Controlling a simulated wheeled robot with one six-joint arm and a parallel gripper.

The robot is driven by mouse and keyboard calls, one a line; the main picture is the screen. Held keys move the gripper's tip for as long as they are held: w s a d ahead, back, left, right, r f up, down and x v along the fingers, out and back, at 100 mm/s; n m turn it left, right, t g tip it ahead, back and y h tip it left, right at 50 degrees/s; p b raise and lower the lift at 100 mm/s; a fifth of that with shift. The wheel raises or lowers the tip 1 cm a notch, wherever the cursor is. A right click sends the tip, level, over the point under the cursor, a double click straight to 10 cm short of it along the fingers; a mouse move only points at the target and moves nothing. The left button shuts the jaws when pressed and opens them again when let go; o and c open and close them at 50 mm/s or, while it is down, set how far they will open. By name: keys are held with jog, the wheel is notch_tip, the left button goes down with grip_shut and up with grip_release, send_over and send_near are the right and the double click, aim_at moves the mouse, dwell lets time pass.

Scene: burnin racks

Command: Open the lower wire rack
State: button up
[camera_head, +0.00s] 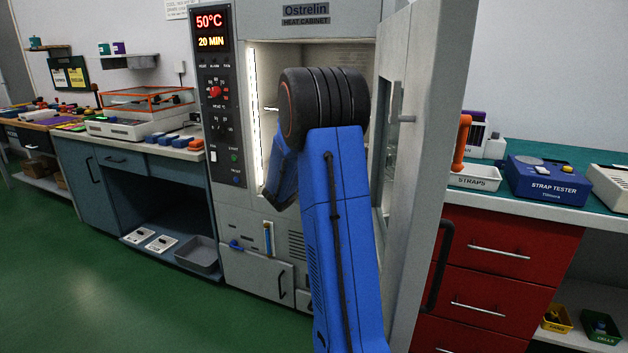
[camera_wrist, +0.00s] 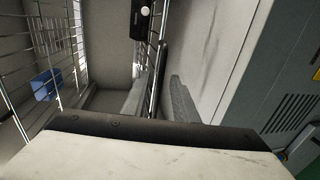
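The heat cabinet (camera_head: 314,224) stands open in the head view, its door (camera_head: 422,150) swung out to the right. My blue arm reaches into the opening and hides my gripper and most of the interior there. In the wrist view, wire rack bars (camera_wrist: 62,50) run along the left. My gripper (camera_wrist: 168,88) is at the lower middle, a grey finger to the right of a dark upright bar (camera_wrist: 160,78) close to a thin wire. The other finger is hard to make out. I cannot tell whether the gripper touches or holds the bar, or which rack level this is.
A blue object (camera_wrist: 45,85) sits behind the wires at left in the wrist view. The cabinet door and the red drawer unit (camera_head: 490,262) stand close to my arm's right. A bench (camera_head: 130,158) is at left, with open green floor (camera_head: 110,290) before it.

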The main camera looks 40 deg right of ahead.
jog(key=shift+x, duration=0.95)
grip_shut()
jog(key=shift+a+f, duration=0.1)
